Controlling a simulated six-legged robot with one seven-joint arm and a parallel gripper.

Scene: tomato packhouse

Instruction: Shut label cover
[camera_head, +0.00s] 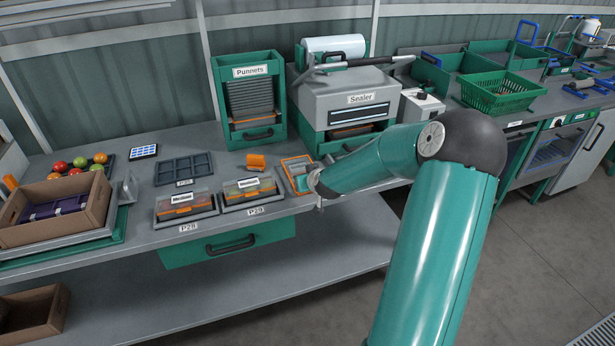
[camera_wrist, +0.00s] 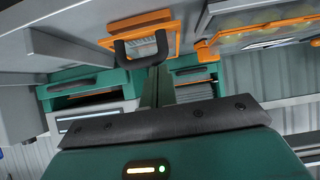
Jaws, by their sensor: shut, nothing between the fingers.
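An orange frame (camera_head: 291,160), which looks like the label cover, is at the counter's front edge, right of the P29 punnet. In the wrist view the orange frame (camera_wrist: 107,42) shows upside down at the top, with a black U-shaped handle (camera_wrist: 143,61) across it. My gripper (camera_head: 302,184) is low over the front of the frame and hides part of it. It is shut and holds nothing. I cannot tell whether it touches the frame, nor how far the cover is tilted.
Filled punnets (camera_head: 186,206) stand on the P28 and P29 spots, left of the frame. An orange object (camera_head: 256,160) lies behind them. The Punnets cabinet (camera_head: 219,75) and the Sealer (camera_head: 330,95) stand behind. The counter's back left has free room.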

